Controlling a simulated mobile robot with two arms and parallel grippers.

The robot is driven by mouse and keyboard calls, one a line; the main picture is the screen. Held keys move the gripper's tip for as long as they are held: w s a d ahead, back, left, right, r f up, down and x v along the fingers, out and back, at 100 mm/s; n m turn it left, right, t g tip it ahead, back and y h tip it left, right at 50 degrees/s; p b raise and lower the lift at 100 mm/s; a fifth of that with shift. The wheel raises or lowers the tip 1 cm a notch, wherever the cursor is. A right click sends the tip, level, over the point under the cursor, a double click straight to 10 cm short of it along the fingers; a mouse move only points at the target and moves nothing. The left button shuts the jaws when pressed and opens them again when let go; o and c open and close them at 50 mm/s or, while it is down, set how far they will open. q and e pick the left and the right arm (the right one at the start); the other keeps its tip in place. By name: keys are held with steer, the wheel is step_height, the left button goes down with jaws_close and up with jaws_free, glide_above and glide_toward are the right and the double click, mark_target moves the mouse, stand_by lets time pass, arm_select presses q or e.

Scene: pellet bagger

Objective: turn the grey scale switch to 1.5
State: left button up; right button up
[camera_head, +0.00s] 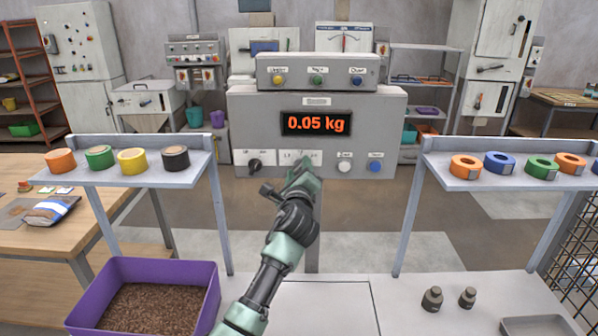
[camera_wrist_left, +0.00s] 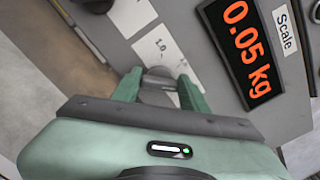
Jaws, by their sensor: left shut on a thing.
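The grey scale switch (camera_wrist_left: 159,84) is a small knob on the front of the scale unit (camera_head: 243,117). In the left wrist view it sits between the two green fingers of my left gripper (camera_wrist_left: 158,92), which is shut on it. A white label plate with "1.0" (camera_wrist_left: 161,45) shows beside the knob. The "1.5" mark and the switch's pointing direction are hidden or too small to tell. In the head view my left gripper (camera_head: 301,174) reaches the lower panel and covers the switch. The display (camera_head: 316,123) reads 0.05 kg. My right gripper is not in view.
A black knob (camera_head: 255,164) is left of my gripper, and white (camera_head: 344,165) and blue (camera_head: 375,165) buttons are to its right. Shelves with tape rolls flank the front. A purple bin (camera_head: 210,290) of pellets and two weights (camera_head: 432,298) stand nearer.

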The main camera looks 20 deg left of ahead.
arm_select(q)
steer(key=n, duration=0.2)
steer(key=n+b, duration=0.1)
steer(key=n, duration=0.1)
steer(key=shift+f, duration=0.25)
steer(key=n+b, duration=0.1)
steer(key=n, duration=0.3)
steer(key=shift+f+b, duration=0.1)
steer(key=shift+b, duration=0.25)
steer(key=shift+n, duration=0.4)
steer(key=o, duration=1.4)
steer(key=b+v, duration=0.1)
steer(key=v, duration=0.7)
steer(key=shift+b, duration=0.3)
